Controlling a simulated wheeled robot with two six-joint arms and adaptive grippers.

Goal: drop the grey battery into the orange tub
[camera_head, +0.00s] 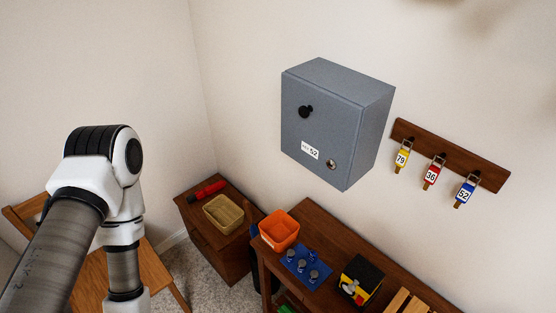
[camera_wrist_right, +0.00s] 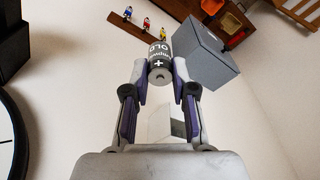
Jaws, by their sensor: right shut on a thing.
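The grey battery (camera_wrist_right: 159,52), marked OLD with a plus sign, is between the fingertips of my right gripper (camera_wrist_right: 159,78) in the right wrist view. That gripper is shut on it and holds it in the air, with its plus end towards the camera. The orange tub (camera_head: 279,230) stands at the left end of the brown table in the head view, and its visible inside looks empty. The right gripper and battery do not show in the head view. My left arm is at the left of the head view, but its gripper is out of frame.
A blue block with grey pieces (camera_head: 305,266) and a black-and-yellow box (camera_head: 359,281) stand right of the tub. A tan basket (camera_head: 223,214) and a red object (camera_head: 207,191) sit on a low cabinet. A grey wall box (camera_head: 335,125) and a key rack (camera_head: 450,155) hang above.

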